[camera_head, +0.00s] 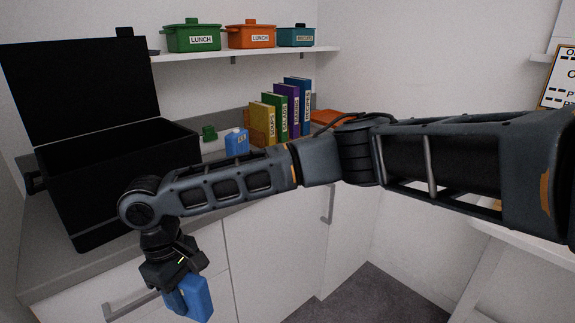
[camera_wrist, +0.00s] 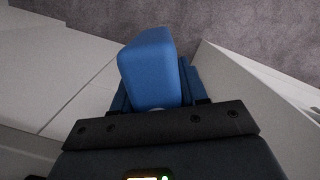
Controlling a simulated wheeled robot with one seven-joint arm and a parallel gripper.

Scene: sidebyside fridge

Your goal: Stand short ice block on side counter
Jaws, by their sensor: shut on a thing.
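My gripper (camera_head: 178,278) points down in front of the counter (camera_head: 70,270), at the lower left of the head view. It is shut on a blue ice block (camera_head: 198,300), held in the air before the white cabinet fronts. In the wrist view, the held block (camera_wrist: 150,68) stands out between the fingers, with floor behind it. A second blue block (camera_head: 236,142) with a pale label stands upright on the counter beside the books. I cannot tell from the pictures which block is the short one.
An open black cooler box (camera_head: 115,180) stands on the counter at the left. Several books (camera_head: 280,115) and a small green object (camera_head: 209,133) are along the wall. A shelf above holds lunch boxes (camera_head: 193,37). A white surface (camera_head: 535,245) is at the right.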

